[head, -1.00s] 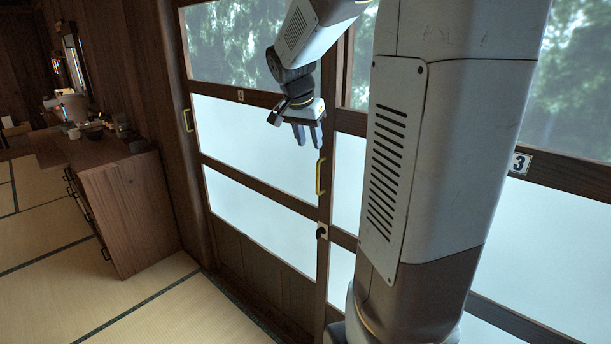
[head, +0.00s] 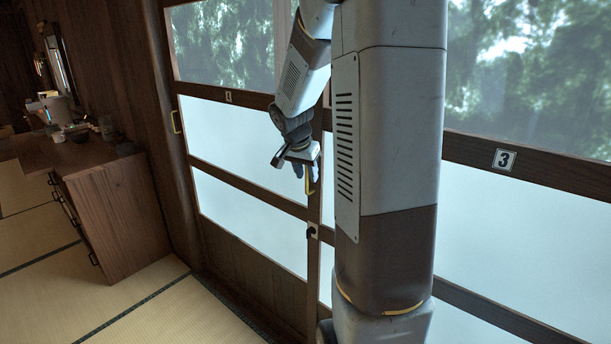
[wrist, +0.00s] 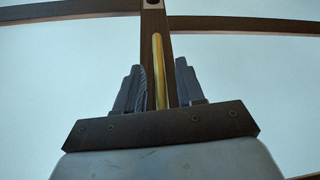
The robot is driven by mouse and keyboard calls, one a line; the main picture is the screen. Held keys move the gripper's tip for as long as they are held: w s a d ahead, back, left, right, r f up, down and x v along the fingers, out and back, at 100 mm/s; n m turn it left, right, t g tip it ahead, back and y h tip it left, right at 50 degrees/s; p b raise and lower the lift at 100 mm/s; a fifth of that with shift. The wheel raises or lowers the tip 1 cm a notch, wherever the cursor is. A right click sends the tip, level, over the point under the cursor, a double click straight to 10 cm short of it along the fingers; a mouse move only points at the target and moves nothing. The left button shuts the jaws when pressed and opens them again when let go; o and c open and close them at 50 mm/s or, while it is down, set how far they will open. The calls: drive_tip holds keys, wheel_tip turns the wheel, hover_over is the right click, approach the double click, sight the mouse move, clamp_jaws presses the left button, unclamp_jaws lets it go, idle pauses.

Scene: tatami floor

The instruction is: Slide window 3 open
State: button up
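Window 3 (head: 520,235) is a dark-framed panel with frosted lower panes on the right; its number plate (head: 504,159) reads 3. My arm hides part of its left side. A gold bar handle (head: 310,186) stands upright on a dark stile near my gripper (head: 304,172). In the wrist view the handle (wrist: 158,75) appears between the two parted fingers of my gripper (wrist: 159,72), nearer the left finger. The gripper is open. I cannot tell how deep the handle sits between the fingers or whether either touches it.
A window with a small plate (head: 228,97) and another gold handle (head: 176,122) is on the left. A small dark fitting (head: 312,231) sits below the near handle. A wooden cabinet (head: 118,215) stands at left. Tatami floor (head: 95,300) lies open in front.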

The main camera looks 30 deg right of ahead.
drive_tip(key=shift+w+d+f, duration=0.1)
drive_tip(key=shift+d+f, duration=0.05)
drive_tip(key=shift+f, duration=0.3)
clamp_jaws()
idle(0.3)
